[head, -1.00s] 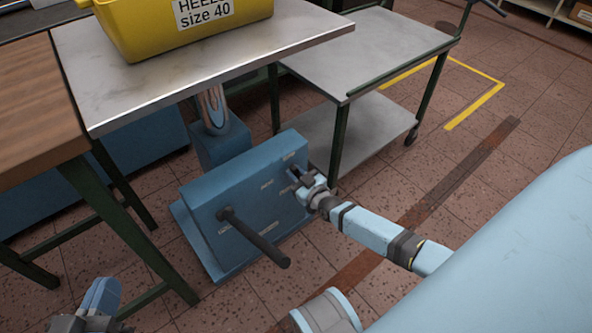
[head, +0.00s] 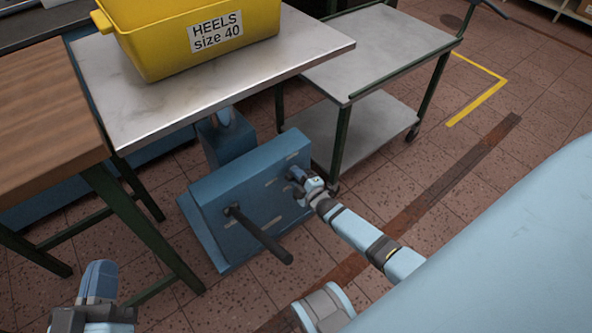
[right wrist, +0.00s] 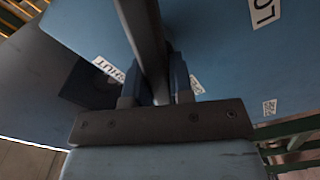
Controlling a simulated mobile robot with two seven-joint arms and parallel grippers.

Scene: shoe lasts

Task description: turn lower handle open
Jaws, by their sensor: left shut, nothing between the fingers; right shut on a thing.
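The blue base box (head: 262,185) of the lift table stands on the floor, with small white labels on its sloped face. A long dark lever (head: 262,238) sticks out from this face. My right gripper (head: 298,176) is at the face's right side. In the right wrist view, its fingers (right wrist: 157,88) are shut on a dark bar, the lower handle (right wrist: 146,35). A SHUT label (right wrist: 109,69) shows left of the bar; another label is partly hidden by the right finger. My left gripper (head: 100,282) is shut and empty at the bottom left, away from the base.
The metal tabletop (head: 170,108) above the base carries a yellow HEELS size 40 bin (head: 160,50). A grey two-shelf cart (head: 385,45) stands behind and right of the base. A wooden bench (head: 45,115) is at the left. Floor at the right is open.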

